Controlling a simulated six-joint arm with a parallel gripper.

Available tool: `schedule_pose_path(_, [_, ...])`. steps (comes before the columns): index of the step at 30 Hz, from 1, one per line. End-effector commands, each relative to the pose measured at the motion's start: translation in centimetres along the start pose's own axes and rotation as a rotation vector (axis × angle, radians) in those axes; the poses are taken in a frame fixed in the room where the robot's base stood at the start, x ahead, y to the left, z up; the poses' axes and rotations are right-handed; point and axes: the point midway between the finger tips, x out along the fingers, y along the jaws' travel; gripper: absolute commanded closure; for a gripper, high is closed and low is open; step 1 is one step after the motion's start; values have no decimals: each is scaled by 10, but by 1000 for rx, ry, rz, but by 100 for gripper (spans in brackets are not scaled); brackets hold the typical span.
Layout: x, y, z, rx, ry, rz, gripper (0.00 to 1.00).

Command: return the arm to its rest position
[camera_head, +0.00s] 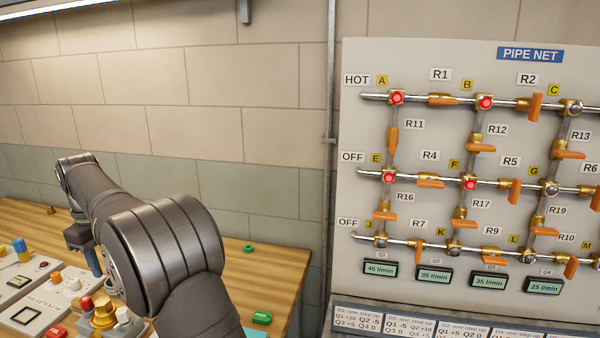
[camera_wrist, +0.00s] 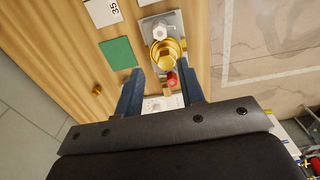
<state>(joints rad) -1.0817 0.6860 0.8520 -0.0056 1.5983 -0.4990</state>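My arm rises from the bottom of the head view and reaches left over the wooden bench. My gripper (camera_head: 92,262) hangs at its end with the blue fingers pointing down; much of it is hidden behind my arm. In the wrist view my gripper (camera_wrist: 160,90) has its two dark blue fingers well apart. Nothing is clasped between them. A red-topped fitting (camera_wrist: 172,80) and a brass fitting (camera_wrist: 164,54) show beyond and between the fingers. I cannot tell how far below the fingers they are.
The wooden bench (camera_head: 262,268) holds several plates and small parts at left, a green ring (camera_head: 249,248) and a green button (camera_head: 262,317). The pipe panel (camera_head: 455,70) stands at right with orange valves and red lamps. The wall above the bench is clear.

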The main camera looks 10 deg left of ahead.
Motion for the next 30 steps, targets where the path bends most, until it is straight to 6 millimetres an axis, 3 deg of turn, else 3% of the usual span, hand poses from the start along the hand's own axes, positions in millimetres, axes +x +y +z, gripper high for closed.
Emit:
schedule_pose_path(5, [-33, 0, 0, 0, 3, 2, 64])
schedule_pose_path(30, [136, 0, 1, 0, -5, -3, 64])
